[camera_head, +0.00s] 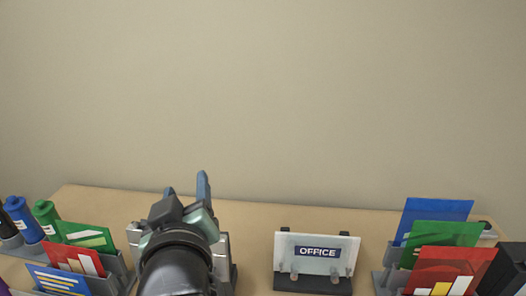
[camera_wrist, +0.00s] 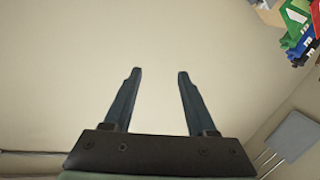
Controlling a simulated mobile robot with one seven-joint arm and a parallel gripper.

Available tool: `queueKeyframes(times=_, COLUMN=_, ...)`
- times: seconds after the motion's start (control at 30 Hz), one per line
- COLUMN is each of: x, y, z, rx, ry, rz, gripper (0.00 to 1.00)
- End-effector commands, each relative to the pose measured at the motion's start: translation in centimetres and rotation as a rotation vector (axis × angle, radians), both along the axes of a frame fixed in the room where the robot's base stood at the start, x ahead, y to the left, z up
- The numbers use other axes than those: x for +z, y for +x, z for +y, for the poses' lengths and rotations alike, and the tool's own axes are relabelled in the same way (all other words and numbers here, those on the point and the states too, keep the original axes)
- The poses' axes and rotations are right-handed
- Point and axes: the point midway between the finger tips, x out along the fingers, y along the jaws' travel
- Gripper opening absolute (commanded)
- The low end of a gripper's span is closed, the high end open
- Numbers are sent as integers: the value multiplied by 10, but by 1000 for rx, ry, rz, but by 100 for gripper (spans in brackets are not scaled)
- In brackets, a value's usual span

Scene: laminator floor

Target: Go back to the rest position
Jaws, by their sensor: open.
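My gripper (camera_head: 187,187) is raised over the left-middle part of the table in the head view, its fingers pointing up and away toward the wall. In the wrist view my gripper (camera_wrist: 156,75) shows two dark blue fingers spread apart with nothing between them. Only plain pale surface lies behind the fingers there. My arm hides part of a grey metal device (camera_head: 224,262) standing behind it on the table (camera_head: 330,215).
An OFFICE sign (camera_head: 317,253) stands in a dark holder right of my arm. Racks of coloured cards stand at the left (camera_head: 86,236) and right (camera_head: 437,211). Blue (camera_head: 22,218) and green (camera_head: 47,217) bottles stand far left. A bare wall (camera_head: 270,100) rises behind; the space above the table is free.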

Motion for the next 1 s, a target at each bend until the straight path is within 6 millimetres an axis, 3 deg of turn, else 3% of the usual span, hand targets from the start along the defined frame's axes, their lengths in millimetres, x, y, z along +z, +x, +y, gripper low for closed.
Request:
queueKeyframes(times=0.03, x=35, y=1, z=-17, rx=-36, ry=65, rz=-105, gripper=57)
queueKeyframes(times=0.2, x=150, y=-23, z=-70, rx=-109, ry=274, rz=-458, gripper=57)
queueKeyframes(times=0.3, x=203, y=-52, z=-96, rx=-121, ry=369, rz=-643, gripper=57)
queueKeyframes(times=0.4, x=239, y=-80, z=-114, rx=-119, ry=435, rz=-786, gripper=57)
queueKeyframes(times=0.6, x=269, y=-111, z=-129, rx=-106, ry=490, rz=-918, gripper=57)
queueKeyframes(times=1.0, x=270, y=-112, z=-129, rx=-105, ry=492, rz=-922, gripper=57)
